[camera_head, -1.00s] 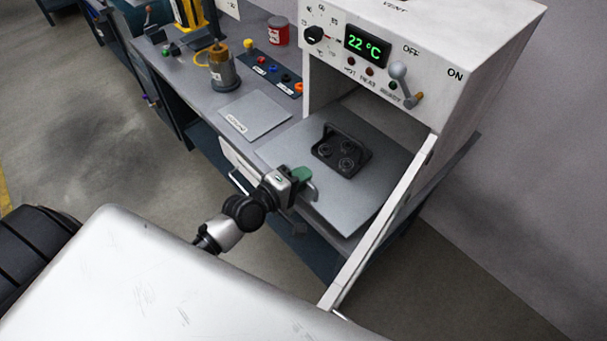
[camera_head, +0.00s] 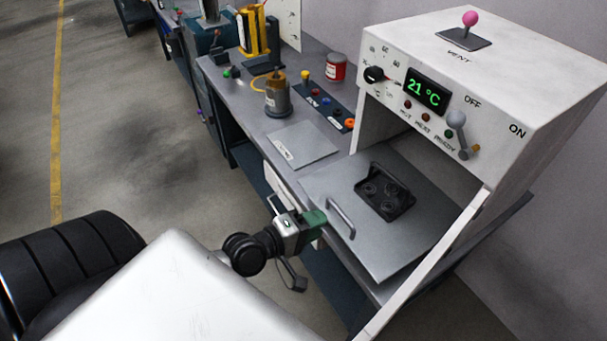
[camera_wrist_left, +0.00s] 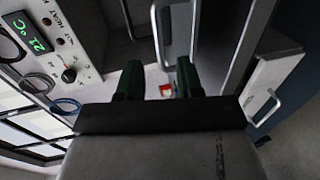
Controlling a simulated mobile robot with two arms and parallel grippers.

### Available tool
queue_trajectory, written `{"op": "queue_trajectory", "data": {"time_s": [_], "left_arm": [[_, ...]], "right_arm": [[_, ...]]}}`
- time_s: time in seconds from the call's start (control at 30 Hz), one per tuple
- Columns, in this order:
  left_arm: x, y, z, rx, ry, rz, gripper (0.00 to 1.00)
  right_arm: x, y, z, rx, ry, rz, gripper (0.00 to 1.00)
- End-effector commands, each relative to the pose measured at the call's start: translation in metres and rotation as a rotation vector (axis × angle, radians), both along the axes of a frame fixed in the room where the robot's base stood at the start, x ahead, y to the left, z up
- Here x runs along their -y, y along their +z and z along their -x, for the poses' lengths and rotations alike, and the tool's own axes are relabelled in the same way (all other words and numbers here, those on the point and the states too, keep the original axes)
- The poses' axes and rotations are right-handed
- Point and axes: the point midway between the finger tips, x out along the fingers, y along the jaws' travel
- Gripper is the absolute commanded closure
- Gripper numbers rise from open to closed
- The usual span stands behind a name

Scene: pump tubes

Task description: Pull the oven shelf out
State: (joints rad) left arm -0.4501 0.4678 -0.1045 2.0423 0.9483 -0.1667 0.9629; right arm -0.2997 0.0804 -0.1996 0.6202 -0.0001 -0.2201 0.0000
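The oven shelf (camera_head: 393,258) is a flat grey plate that sticks out of the front of the white oven (camera_head: 500,110). A black tray (camera_head: 386,191) with round holders stands on it. The shelf's bar handle (camera_head: 341,217) is at its front left edge. My left gripper (camera_head: 316,219), with green fingers, is just left of the handle and appears apart from it. In the left wrist view its two green fingers (camera_wrist_left: 159,80) are spread with nothing between them; a grey handle (camera_wrist_left: 161,40) shows beyond the tips. My right gripper is not in view.
The oven's display (camera_head: 425,92) reads 21 °C. Left of the shelf, the bench holds a grey plate (camera_head: 303,143), a grey pot (camera_head: 277,98), a red can (camera_head: 336,68) and a dark strip with coloured buttons. A white drawer front (camera_head: 284,188) is below.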

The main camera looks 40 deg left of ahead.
Motion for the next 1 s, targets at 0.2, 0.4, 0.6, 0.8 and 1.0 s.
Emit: {"op": "queue_trajectory", "data": {"time_s": [0.2, 0.4, 0.6, 0.8, 1.0], "left_arm": [[-0.010, 0.004, 0.025, -0.002, 0.000, -0.001, 0.64], [-0.013, 0.007, 0.031, 0.001, 0.000, 0.000, 0.64], [-0.012, 0.007, 0.030, 0.001, 0.000, 0.001, 0.64], [-0.012, 0.007, 0.030, 0.001, 0.000, 0.001, 0.64], [-0.019, -0.013, 0.029, -0.019, 0.014, -0.053, 0.64]], "right_arm": [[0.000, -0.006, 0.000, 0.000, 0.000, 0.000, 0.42], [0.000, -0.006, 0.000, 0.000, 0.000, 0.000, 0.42], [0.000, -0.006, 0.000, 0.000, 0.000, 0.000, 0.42], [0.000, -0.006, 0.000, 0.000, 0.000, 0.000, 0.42], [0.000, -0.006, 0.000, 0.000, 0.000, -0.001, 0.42]]}}
